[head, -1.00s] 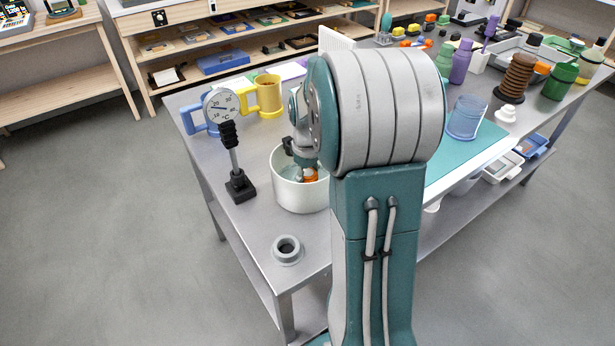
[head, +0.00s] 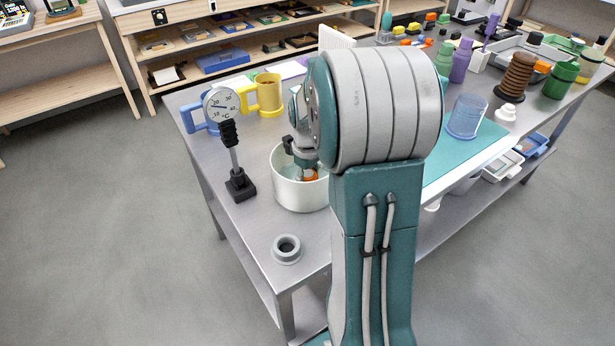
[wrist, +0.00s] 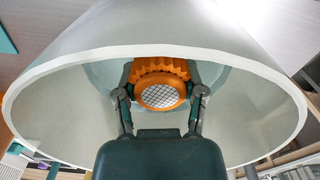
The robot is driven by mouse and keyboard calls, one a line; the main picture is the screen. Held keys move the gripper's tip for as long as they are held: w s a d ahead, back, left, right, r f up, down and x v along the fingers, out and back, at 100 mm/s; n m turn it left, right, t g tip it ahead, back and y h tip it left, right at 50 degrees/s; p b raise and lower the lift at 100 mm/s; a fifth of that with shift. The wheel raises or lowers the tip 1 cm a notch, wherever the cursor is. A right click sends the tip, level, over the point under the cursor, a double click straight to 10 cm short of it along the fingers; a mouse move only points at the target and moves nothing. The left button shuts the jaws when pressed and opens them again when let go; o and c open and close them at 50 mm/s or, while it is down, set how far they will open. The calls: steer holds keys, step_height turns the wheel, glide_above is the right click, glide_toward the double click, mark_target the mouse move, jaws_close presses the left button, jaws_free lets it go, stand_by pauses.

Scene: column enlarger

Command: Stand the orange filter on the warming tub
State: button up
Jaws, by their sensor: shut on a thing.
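The orange filter (wrist: 160,86) has a ribbed rim and a mesh face. In the wrist view it sits between the two fingers of my gripper (wrist: 160,98), which is shut on it. The warming tub (wrist: 60,105) is a white round vessel whose rim surrounds the filter and fingers in that view. In the head view the tub (head: 290,190) stands on the metal table, with my gripper (head: 306,165) reaching down into its mouth. A little of the orange filter (head: 310,175) shows inside the rim. My arm hides the tub's right side. I cannot tell whether the filter touches the tub's floor.
A grey ring (head: 287,248) lies in front. A yellow mug (head: 267,96) and a blue mug (head: 195,118) stand behind. A clear blue beaker (head: 466,116) is on the teal mat at right.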

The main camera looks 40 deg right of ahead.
steer(key=shift+f, duration=0.3)
stand_by(0.4)
steer(key=o, duration=1.2)
steer(key=shift+r, duration=0.15)
steer(key=shift+r, duration=3.9)
step_height(320, 180, up, 12)
steer(key=shift+f, duration=0.1)
